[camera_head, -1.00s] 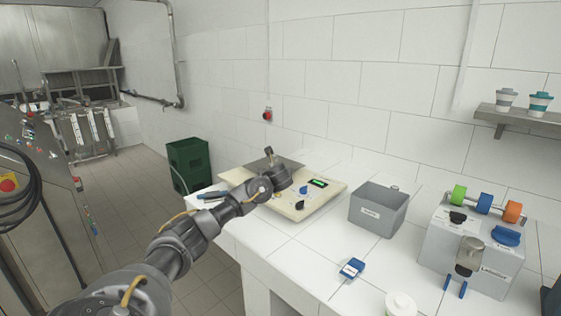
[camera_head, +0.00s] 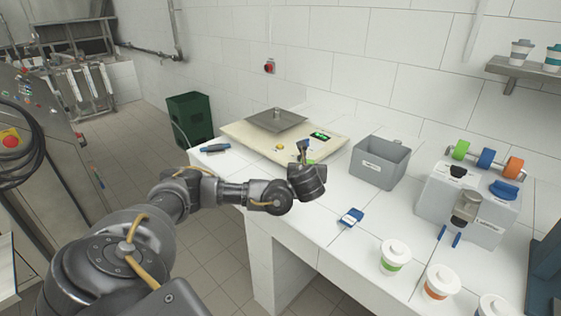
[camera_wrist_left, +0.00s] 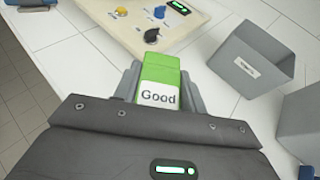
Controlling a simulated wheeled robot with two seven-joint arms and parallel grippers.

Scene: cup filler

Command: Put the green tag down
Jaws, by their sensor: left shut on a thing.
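The green tag (camera_wrist_left: 165,70) has a white label reading "Good" and sits between the fingers of my left gripper (camera_wrist_left: 158,88) in the left wrist view. My left gripper is shut on it. In the head view the left gripper (camera_head: 304,152) is over the counter (camera_head: 290,216), in front of the scale's (camera_head: 250,137) control panel and left of the grey bin. The tag is mostly hidden there. Below the tag, the wrist view shows bare white counter tiles. My right gripper is not in view.
A grey bin (camera_head: 381,162) stands right of the scale, with a blue tag (camera_head: 350,217) in front. A grey dispenser (camera_head: 465,205) is further right. Lidded cups, one green-banded (camera_head: 394,256), stand at the front right. A blue clip-like item (camera_head: 215,148) lies left.

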